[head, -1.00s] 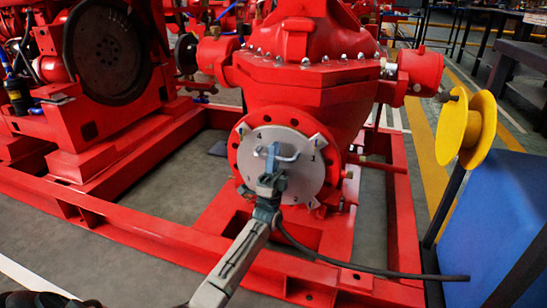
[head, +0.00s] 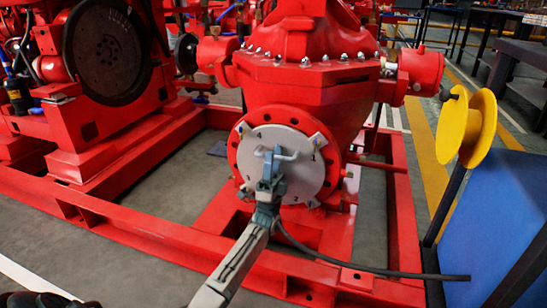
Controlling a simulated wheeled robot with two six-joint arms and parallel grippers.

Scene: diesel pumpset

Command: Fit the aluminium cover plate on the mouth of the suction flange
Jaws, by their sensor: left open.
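The aluminium cover plate (head: 306,178) is a round grey disc with numbered marks, small tabs at its rim and a handle (head: 287,155) in the middle. It lies against the mouth of the red suction flange (head: 246,152), whose bolt holes show around it. The plate looks centred and flat on the flange; any small gap behind it cannot be seen. My left gripper (head: 270,163) is open at the handle, in front of the plate, and hides part of both. Whether its fingers touch the handle is unclear. My right gripper is not in view.
The red pump casing (head: 310,85) rises above the flange. Red base rails (head: 150,228) run in front and at the sides. A yellow reel (head: 466,130) and a blue panel (head: 492,215) stand at the right. A dark bar or hose (head: 370,268) crosses low at the right.

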